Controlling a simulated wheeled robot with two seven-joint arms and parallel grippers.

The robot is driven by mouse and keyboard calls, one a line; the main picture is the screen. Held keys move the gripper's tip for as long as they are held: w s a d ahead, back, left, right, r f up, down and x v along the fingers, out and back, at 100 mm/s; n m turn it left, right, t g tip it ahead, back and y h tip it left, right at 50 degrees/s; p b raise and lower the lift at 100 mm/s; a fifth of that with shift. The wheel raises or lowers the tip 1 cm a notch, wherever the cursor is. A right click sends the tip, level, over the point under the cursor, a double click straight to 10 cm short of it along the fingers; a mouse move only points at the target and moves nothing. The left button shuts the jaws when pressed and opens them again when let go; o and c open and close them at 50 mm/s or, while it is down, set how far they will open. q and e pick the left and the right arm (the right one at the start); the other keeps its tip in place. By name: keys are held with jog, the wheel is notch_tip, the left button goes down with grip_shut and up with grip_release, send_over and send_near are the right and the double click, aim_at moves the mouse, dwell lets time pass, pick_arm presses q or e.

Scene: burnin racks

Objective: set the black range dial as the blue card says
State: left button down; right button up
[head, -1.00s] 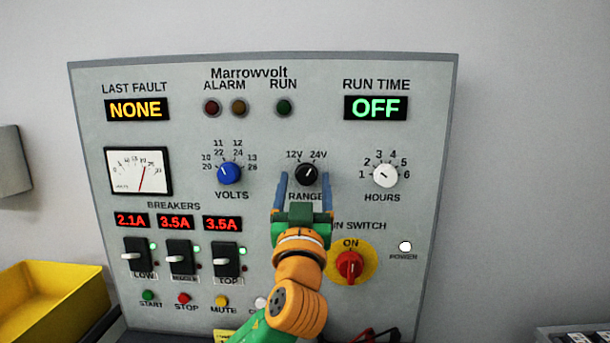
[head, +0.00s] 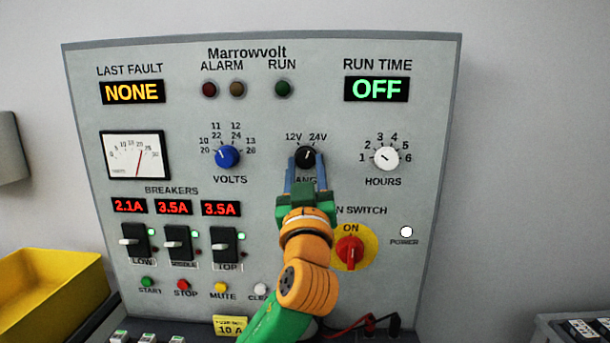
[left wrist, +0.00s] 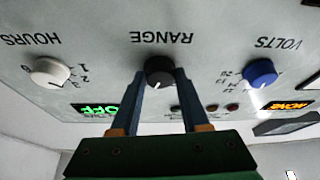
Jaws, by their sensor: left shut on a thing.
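The black range dial (head: 306,155) is on the panel below the 12V and 24V marks; it also shows in the left wrist view (left wrist: 159,71). My left gripper (head: 306,166) reaches up to it from below, with one blue finger on each side. In the left wrist view the fingers (left wrist: 160,76) are shut on the dial. The fingers and arm partly cover the RANGE label. The dial's pointer mark is too small to read surely. No blue card shows in any view. My right gripper is not in view.
The blue volts knob (head: 228,157) is left of the dial and the white hours knob (head: 386,158) is right. The red main switch (head: 350,252) is below right, beside my arm. Breaker levers (head: 178,243) are lower left. A yellow bin (head: 50,300) stands at far left.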

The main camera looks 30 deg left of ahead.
pick_arm(q)
jog(key=n+b, duration=0.1)
jog(key=n, duration=0.1)
jog(key=n+g+y+b, duration=0.1)
jog(key=shift+w+d+f+n, duration=0.1)
jog(key=shift+d+f+n, duration=0.1)
jog(key=shift+n, duration=0.2)
jog(key=n+g, duration=0.1)
jog(key=n, duration=0.1)
jog(key=n+y+b, duration=0.1)
jog(key=shift+d+r+n+g+b, duration=0.1)
jog(key=shift+r+n+g+b, duration=0.1)
jog(key=shift+n+g+b, duration=0.15)
jog(key=n+g, duration=0.1)
jog(key=n, duration=0.2)
jog(key=shift+w+r+g+y, duration=0.1)
jog(key=shift+r+g+y, duration=0.1)
jog(key=shift+g+y, duration=0.2)
jog(key=shift+d+r+n+g+p, duration=0.15)
jog(key=shift+n+g+p, duration=0.3)
jog(key=shift+n, duration=1.4)
jog(key=shift+c, duration=2)
grip_release()
jog(key=shift+w, duration=0.1)
